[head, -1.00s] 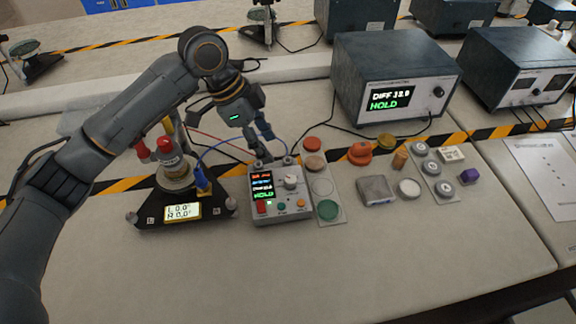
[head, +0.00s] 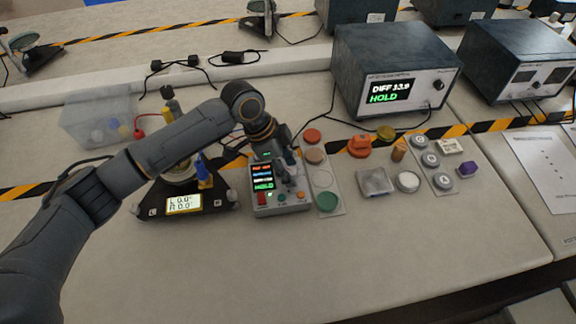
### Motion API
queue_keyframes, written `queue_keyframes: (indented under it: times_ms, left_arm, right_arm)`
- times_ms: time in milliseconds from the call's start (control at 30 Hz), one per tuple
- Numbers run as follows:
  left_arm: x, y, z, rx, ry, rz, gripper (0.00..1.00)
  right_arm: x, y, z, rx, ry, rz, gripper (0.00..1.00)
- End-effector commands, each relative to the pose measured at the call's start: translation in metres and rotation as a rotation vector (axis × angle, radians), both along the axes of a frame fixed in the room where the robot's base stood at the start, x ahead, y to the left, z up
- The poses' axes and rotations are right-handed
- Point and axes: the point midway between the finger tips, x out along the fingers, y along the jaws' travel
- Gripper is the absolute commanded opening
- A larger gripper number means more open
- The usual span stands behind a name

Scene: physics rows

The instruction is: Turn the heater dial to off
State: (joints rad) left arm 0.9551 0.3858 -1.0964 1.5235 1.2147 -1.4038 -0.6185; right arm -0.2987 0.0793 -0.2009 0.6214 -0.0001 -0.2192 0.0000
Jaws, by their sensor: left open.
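My left gripper (head: 287,178) is open and points down over the dial's place on the box's upper right. I cannot tell whether the fingers touch the dial. My right gripper is not in view.
A black triangular stand (head: 158,208) with a small display is close on the left, under my arm. A strip of coloured discs (head: 328,202) lies just right of the box. A large instrument (head: 397,80) reading DIFF and HOLD stands behind. The front bench is clear.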

Motion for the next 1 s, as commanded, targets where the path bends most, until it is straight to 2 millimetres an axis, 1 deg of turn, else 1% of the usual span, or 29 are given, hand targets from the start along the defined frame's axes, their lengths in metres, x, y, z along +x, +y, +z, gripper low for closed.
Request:
queue_keyframes:
  times_ms: [33,67,100,167,200,267,300,467,667,867,1000]
  left_arm:
    - [0.0,0.0,0.0,0.0,0.0,0.0,0.49]
    - [0.0,0.0,0.0,0.0,0.0,0.0,0.43]
    - [0.0,0.0,0.0,0.0,0.0,0.0,0.35]
    - [0.0,0.0,0.0,0.0,0.0,0.0,0.23]
    - [0.0,0.0,0.0,0.0,0.0,0.0,0.15]
    - [0.0,0.0,0.0,0.0,0.001,0.0,0.03]
    - [0.0,0.0,0.0,0.0,0.001,0.0,0.0]
    - [-0.001,0.0,0.001,0.0,0.001,0.004,0.0]
    - [-0.002,0.0,0.003,0.0,0.003,0.052,0.0]
    - [-0.003,0.0,0.006,0.001,0.005,0.175,0.0]
    - [-0.004,-0.001,0.007,0.0,0.005,0.292,0.0]
  right_arm:
    - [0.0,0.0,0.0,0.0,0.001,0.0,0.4]
    - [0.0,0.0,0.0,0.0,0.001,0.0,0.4]
    - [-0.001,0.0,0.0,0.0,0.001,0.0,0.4]
    - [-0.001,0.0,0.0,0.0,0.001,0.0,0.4]
    - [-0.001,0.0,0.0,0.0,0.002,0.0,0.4]
    - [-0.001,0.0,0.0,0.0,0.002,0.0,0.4]
    - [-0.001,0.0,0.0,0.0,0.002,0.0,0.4]
    - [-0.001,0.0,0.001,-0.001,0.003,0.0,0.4]
    - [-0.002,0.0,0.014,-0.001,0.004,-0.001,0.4]
    - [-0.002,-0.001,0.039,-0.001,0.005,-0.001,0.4]
    - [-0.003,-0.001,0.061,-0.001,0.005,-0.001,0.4]
